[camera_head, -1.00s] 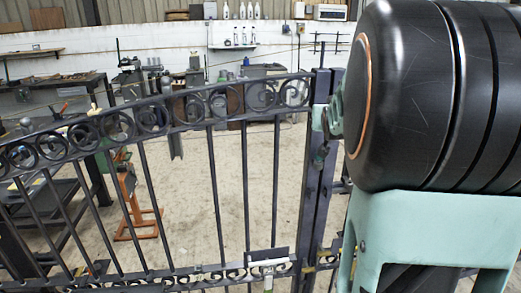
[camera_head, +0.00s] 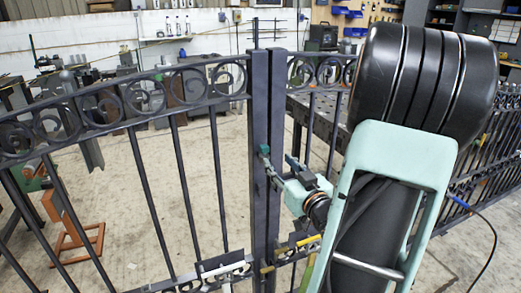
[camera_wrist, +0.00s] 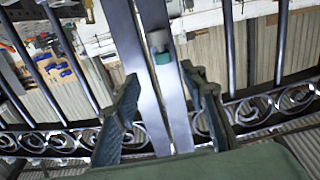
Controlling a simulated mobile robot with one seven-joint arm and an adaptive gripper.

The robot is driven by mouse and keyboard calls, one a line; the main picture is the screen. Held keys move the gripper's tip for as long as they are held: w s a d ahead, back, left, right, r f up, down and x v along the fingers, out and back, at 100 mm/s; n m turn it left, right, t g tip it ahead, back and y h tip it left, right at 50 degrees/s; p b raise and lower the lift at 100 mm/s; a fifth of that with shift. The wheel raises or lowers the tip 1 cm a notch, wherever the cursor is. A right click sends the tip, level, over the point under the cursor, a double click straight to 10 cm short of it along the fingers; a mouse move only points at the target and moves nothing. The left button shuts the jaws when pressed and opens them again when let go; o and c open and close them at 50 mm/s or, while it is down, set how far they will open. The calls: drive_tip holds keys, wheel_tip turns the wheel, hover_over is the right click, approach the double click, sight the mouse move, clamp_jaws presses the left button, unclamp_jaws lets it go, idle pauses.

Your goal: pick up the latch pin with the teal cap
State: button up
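The teal cap (camera_wrist: 163,57) of the latch pin shows in the wrist view, with a pale grey part beside it, against the two upright gate posts. My gripper (camera_wrist: 160,76) is open, with one finger on each side of the cap and apart from it. In the head view a small dark teal piece (camera_head: 264,150) shows at the gate posts (camera_head: 268,110), probably the cap. My gripper (camera_head: 280,168) is just right of the posts there. The rest of the pin cannot be made out.
The dark barred gate (camera_head: 130,105) with scroll rings extends left of the posts, and fencing (camera_head: 490,160) continues right. A workbench (camera_head: 320,115) stands behind. An orange stand (camera_head: 75,225) is beyond the gate.

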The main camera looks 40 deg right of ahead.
sight(266, 149)
drive_tip(key=shift+t, duration=0.3)
drive_tip(key=x, duration=0.3)
drive_tip(key=p+x, duration=0.1)
drive_tip(key=x, duration=0.6)
drive_tip(key=shift+w+a+r, duration=0.1)
drive_tip(key=shift+w+a, duration=0.1)
drive_tip(key=shift+w, duration=0.05)
drive_tip(key=shift+c, duration=0.2)
clamp_jaws()
